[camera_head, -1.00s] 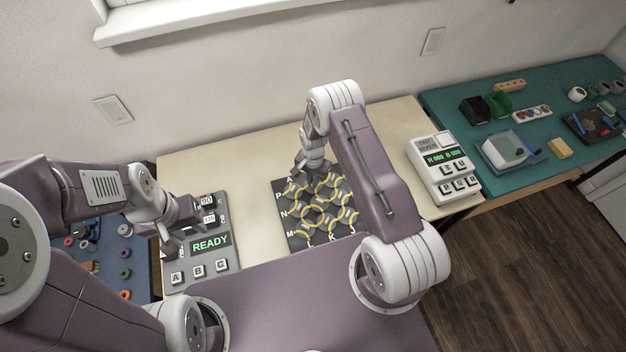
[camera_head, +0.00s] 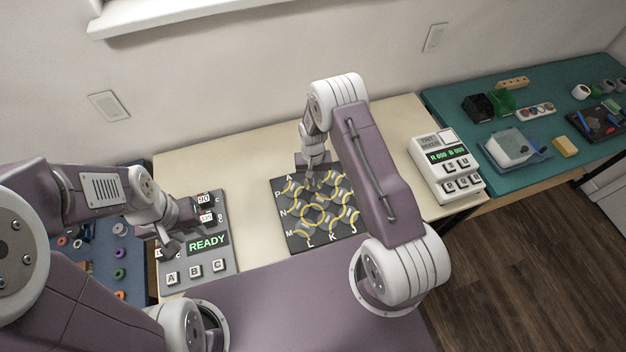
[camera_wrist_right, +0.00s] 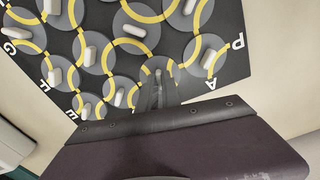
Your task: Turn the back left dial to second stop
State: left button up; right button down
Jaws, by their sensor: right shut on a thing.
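The dark dial board (camera_head: 294,246) has a grid of round dials with yellow arcs and white handles, with letters along its edges. The back left corner dial (camera_wrist_right: 205,58), between letters P and A, stands free with its white handle showing. My right gripper (camera_wrist_right: 158,76) points down and is shut on the handle of the neighbouring back-row dial, one along from the corner. In the head view the right gripper (camera_head: 311,182) is over the board's back edge. My left gripper (camera_head: 166,240) hovers by the grey READY panel; its finger gap is unclear.
The grey panel (camera_head: 232,262) with READY display and A, B, C keys is left of the board. A white tint mixer (camera_head: 425,180) stands to the right. A teal table (camera_head: 455,110) with small parts is beyond it. Bare tabletop surrounds the board.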

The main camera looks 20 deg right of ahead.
jog(key=n+b, duration=0.1)
jog(key=n, duration=0.4)
jog(key=shift+n+b, duration=0.3)
jog(key=n+b, duration=0.1)
jog(key=n, duration=0.4)
jog(key=shift+w+n, duration=0.1)
jog(key=shift+n, duration=0.2)
jog(key=shift+r, duration=0.1)
jog(key=c, duration=1.5)
grip_release()
jog(key=shift+c, duration=0.2)
notch_tip(320, 180, up, 9)
jog(key=shift+b, duration=0.45)
